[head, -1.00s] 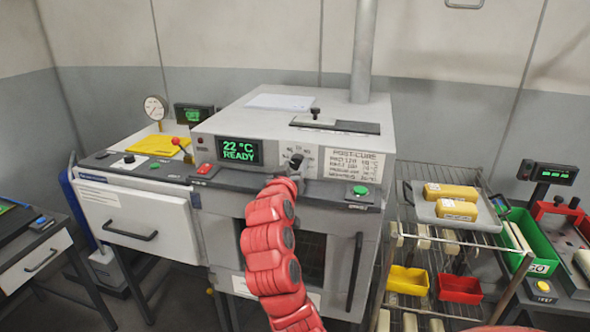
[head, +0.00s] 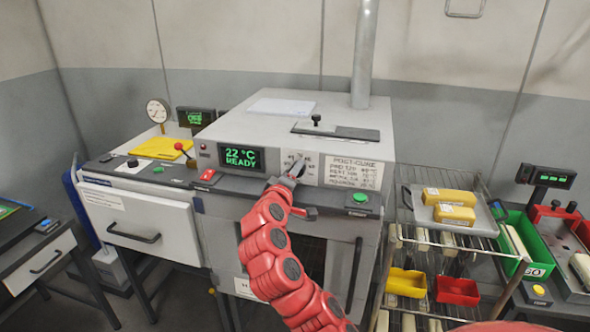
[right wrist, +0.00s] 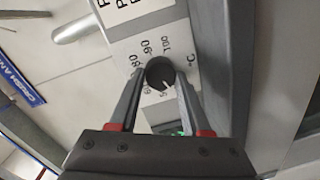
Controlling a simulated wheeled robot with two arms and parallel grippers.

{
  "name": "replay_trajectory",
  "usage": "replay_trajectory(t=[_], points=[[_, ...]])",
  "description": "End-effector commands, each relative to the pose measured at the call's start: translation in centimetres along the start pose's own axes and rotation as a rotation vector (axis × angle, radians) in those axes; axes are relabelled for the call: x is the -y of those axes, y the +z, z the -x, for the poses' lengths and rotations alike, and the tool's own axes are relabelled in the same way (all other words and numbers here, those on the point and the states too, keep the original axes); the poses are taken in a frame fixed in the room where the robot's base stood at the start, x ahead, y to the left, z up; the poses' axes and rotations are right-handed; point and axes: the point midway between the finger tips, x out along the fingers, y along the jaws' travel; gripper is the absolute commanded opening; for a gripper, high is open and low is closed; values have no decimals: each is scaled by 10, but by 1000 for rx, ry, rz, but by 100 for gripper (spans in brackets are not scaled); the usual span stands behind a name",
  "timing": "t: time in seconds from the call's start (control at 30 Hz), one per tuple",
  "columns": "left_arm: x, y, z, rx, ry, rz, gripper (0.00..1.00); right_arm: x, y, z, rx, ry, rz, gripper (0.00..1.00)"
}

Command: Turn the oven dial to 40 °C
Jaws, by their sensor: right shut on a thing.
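The oven (head: 275,125) stands in the middle of the head view. Its green display (head: 241,157) reads 22 °C READY. The oven dial (right wrist: 160,73) is a dark round knob on a white plate, with 80, 90 and 100 legible in the right wrist view; some other marks are hidden or blurred. My right gripper (right wrist: 158,98) is shut on the dial, one finger on each side. In the head view, the right gripper (head: 291,175) covers most of the dial on the oven's front panel. My left gripper is not in view.
A red button (head: 208,175) is left of the dial and a green button (head: 360,197) is to the right on the ledge. A wire rack (head: 450,240) with a tray of yellow blocks stands right of the oven. A white drawer cabinet (head: 140,220) stands left.

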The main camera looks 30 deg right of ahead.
Motion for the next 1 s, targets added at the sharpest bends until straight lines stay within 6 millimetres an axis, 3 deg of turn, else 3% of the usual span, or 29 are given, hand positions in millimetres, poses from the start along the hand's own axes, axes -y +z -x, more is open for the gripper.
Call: replay_trajectory(t=[0.4,0.97,1.0], points=[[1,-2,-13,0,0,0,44,0,-1,0,9,8,187,0],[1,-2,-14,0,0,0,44,1,-1,0,11,10,213,0],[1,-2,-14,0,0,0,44,1,-1,0,11,10,213,55]])
